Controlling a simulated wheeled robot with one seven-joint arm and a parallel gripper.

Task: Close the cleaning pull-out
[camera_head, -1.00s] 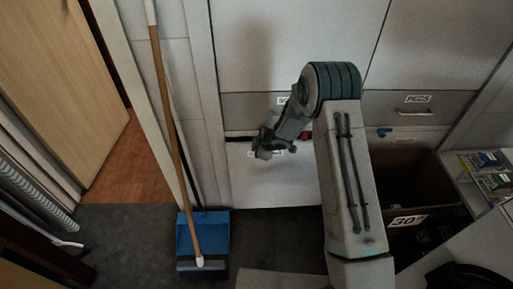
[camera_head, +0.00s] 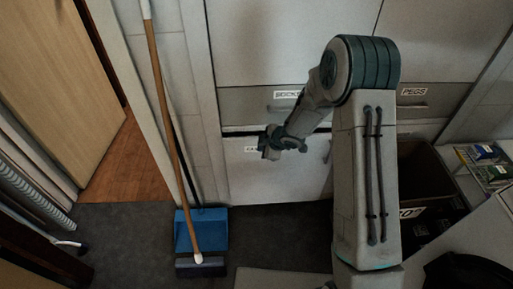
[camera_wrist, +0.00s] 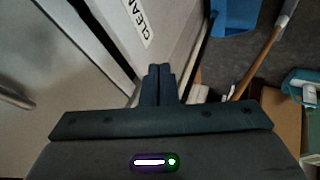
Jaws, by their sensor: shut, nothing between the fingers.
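The cleaning pull-out (camera_head: 290,180) is the white front low in the cabinet in the head view, below the grey drawer row. A dark strip runs along its top edge, so its front seems to stand slightly proud of the cabinet. Its label, partly hidden in the head view, reads "CLEAN" in the wrist view, where the front (camera_wrist: 178,22) slants across the upper middle. My gripper (camera_head: 268,150) is in front of its upper part, beside the label. The fingers (camera_wrist: 158,70) are shut and empty, close to the front; I cannot tell whether they touch it.
A blue dustpan (camera_head: 214,230) and a wooden-handled broom (camera_head: 160,100) stand to the left. A drawer labelled "SOCKS" (camera_head: 265,104) is above the pull-out. An open dark bin (camera_head: 418,165) is right of my arm. The dark floor before the pull-out is partly clear.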

